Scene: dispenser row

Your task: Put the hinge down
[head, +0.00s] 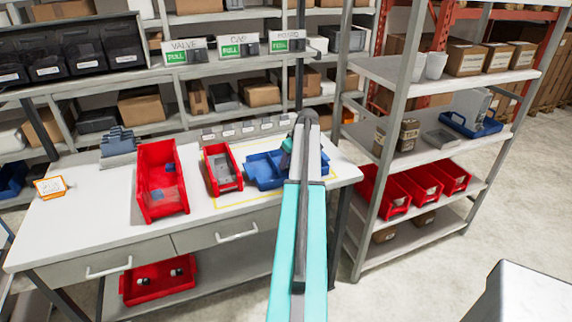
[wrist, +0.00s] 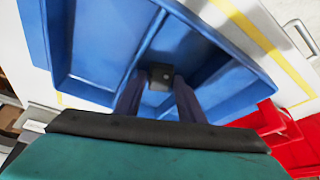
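The hinge (wrist: 160,75) looks like a small dark block in the wrist view. It sits between the two dark fingertips of my gripper (wrist: 159,83), which is shut on it. Below it is the blue divided tray (wrist: 95,40), with a divider running close beside the hinge. I cannot tell whether the hinge touches the tray floor. In the head view the blue tray (head: 262,172) is on the worktable, and my arm hides its right part. My gripper is mostly hidden there behind my own arm, and the hinge cannot be made out.
Two red bins, a larger one (head: 160,190) and a smaller one (head: 222,169), stand left of the tray on the white worktable (head: 100,215). Yellow tape (head: 240,202) marks the table around the tray. A grey shelf rack (head: 430,140) stands close on the right.

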